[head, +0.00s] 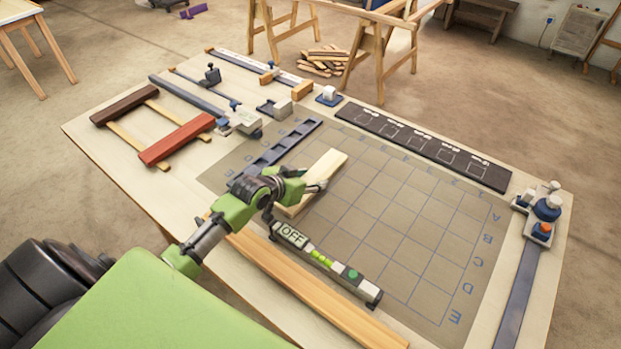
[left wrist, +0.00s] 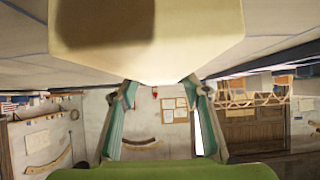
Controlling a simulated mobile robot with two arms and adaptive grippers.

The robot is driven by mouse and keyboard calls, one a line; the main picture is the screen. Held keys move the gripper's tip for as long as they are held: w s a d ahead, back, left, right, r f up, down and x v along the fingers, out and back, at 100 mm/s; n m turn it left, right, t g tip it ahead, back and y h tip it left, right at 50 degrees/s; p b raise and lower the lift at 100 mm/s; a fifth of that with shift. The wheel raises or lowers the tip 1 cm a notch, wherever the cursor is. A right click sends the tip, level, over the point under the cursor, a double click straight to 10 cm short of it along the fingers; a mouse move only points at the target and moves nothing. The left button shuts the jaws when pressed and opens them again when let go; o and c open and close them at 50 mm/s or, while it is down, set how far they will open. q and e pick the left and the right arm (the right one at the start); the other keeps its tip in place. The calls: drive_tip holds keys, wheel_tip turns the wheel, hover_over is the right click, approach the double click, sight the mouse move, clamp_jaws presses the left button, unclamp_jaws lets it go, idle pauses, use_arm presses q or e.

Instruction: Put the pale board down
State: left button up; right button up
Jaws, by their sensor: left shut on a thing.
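The pale board (head: 326,165) is a short, light wooden piece over the left part of the gridded mat (head: 385,215). My left gripper (head: 314,187) reaches in from the left and is shut on the board, covering part of its middle. I cannot tell whether the board touches the mat or hangs just above it. In the left wrist view, a pale board surface (left wrist: 200,40) fills the top middle, with the fingers of the left gripper (left wrist: 160,92) on either side below it. My right gripper is not in view.
The mat's right side is clear.

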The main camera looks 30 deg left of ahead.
use_arm(q)
drive_tip(key=o, duration=1.2)
drive_tip(key=v, duration=1.2)
drive_tip(key=shift+r, duration=0.1)
